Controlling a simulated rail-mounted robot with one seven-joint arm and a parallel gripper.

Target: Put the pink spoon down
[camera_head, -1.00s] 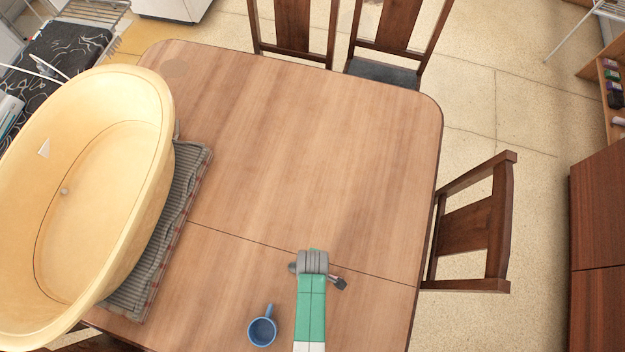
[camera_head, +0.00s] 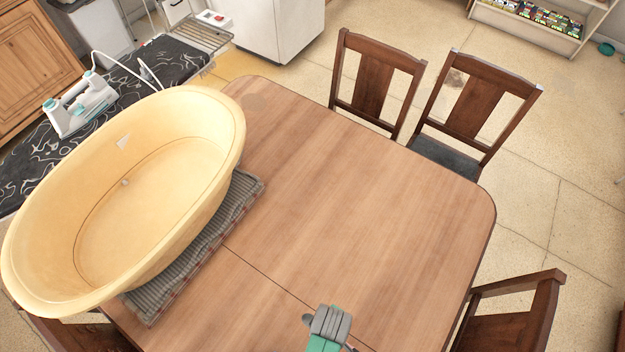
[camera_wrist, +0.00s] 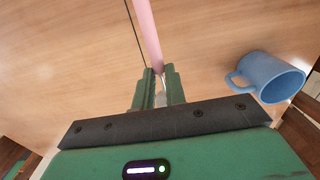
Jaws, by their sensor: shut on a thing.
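The pink spoon (camera_wrist: 147,32) shows in the wrist view as a narrow pink strip reaching from my fingertips to the top edge of the picture. My gripper (camera_wrist: 160,78) is shut on it, with one green finger on each side. The wooden table (camera_head: 345,190) lies beneath; whether the spoon touches it I cannot tell. In the head view my wrist (camera_head: 328,322) is at the bottom edge, over the near part of the table, and the spoon is not visible there.
A blue mug (camera_wrist: 275,80) lies to the right of my fingers in the wrist view. A large yellow tub (camera_head: 140,190) stands on a striped cloth (camera_head: 165,290) at the table's left. The table's middle is bare. Wooden chairs (camera_head: 480,105) stand around it.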

